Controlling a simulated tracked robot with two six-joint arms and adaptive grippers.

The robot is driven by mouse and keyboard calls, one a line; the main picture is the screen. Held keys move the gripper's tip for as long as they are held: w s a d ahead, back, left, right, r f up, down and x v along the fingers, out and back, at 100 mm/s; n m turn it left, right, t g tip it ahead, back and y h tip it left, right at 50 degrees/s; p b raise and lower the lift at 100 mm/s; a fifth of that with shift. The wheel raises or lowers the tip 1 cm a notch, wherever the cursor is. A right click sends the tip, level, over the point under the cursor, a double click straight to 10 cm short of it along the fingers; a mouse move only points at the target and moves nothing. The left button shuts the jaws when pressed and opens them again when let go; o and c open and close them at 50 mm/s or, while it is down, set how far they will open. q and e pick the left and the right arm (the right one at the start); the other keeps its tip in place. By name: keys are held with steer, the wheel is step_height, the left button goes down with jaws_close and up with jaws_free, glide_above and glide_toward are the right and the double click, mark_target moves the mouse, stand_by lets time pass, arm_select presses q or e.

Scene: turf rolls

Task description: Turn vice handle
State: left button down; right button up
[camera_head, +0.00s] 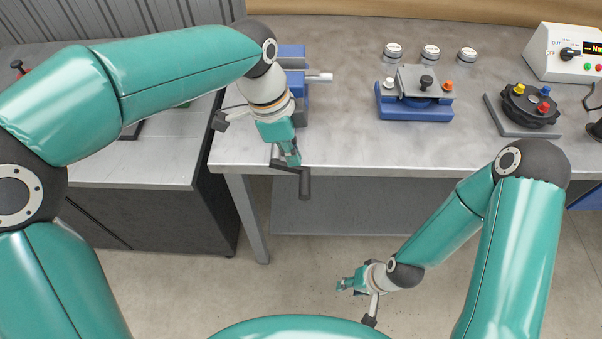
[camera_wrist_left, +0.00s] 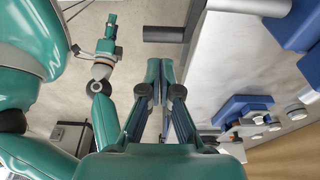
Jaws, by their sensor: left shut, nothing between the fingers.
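The blue vice (camera_head: 292,55) stands at the left end of the workbench, partly hidden behind my left arm. Its dark crank handle (camera_head: 305,184) hangs out past the bench's front edge, with the grip pointing toward me. My left gripper (camera_head: 292,160) is at the crank, its fingertips close to the crank arm. In the left wrist view the fingers (camera_wrist_left: 160,64) are together with nothing between them, and the handle grip (camera_wrist_left: 164,34) lies just beyond the tips, seemingly apart from them. My right gripper (camera_head: 345,285) is low over the floor, too small to read its opening.
On the workbench (camera_head: 350,150) are a blue fixture with a grey plate (camera_head: 415,105), several small round weights (camera_head: 430,52), a black dial with coloured knobs (camera_head: 530,105) and a white control box (camera_head: 565,55). A second grey bench (camera_head: 150,165) stands left. Floor in front is clear.

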mark_target(303, 185)
arm_select(q)
steer(key=p+x, duration=0.1)
steer(key=x, duration=0.7)
steer(key=shift+s, duration=0.1)
steer(key=shift+f+y, duration=0.25)
steer(key=shift+y, duration=0.35)
